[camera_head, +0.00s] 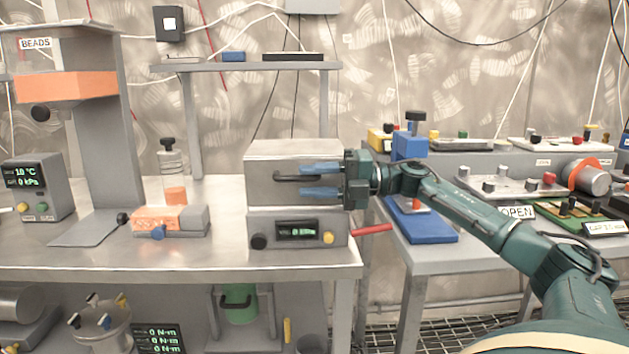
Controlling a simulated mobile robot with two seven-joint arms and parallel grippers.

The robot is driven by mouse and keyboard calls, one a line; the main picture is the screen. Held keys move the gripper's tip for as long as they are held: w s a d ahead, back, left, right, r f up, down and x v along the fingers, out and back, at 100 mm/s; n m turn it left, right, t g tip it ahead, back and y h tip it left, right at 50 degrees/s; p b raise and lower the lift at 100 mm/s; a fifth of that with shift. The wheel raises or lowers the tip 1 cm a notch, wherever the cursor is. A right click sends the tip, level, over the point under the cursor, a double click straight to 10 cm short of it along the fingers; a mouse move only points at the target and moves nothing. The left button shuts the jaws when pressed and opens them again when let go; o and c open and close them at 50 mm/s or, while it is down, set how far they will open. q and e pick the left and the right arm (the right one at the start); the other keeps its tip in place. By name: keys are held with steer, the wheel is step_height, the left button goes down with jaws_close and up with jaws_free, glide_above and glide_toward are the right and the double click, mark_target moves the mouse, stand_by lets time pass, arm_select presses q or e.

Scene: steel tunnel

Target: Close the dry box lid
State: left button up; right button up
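The dry box appears to be the grey metal box (262,190) on the workbench, with a dark bar handle (284,178) on its front face. I cannot tell for sure whether its lid stands open or shut. My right gripper (306,180) comes in from the right in front of this face. Its two blue fingers are apart, one above and one below the handle's level. The handle's right end lies between them or just behind them; contact cannot be made out. My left gripper is not in view.
Under the box is a unit with a display (297,230) and a red lever (372,229) sticking out right. A bottle (173,165) and an orange-topped fixture (157,217) stand left. A blue stand (424,225) is on the right table. Bare bench lies in front.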

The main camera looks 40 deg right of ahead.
steer(key=v, duration=1.2)
steer(key=shift+r, duration=0.1)
steer(key=shift+s+d, duration=0.4)
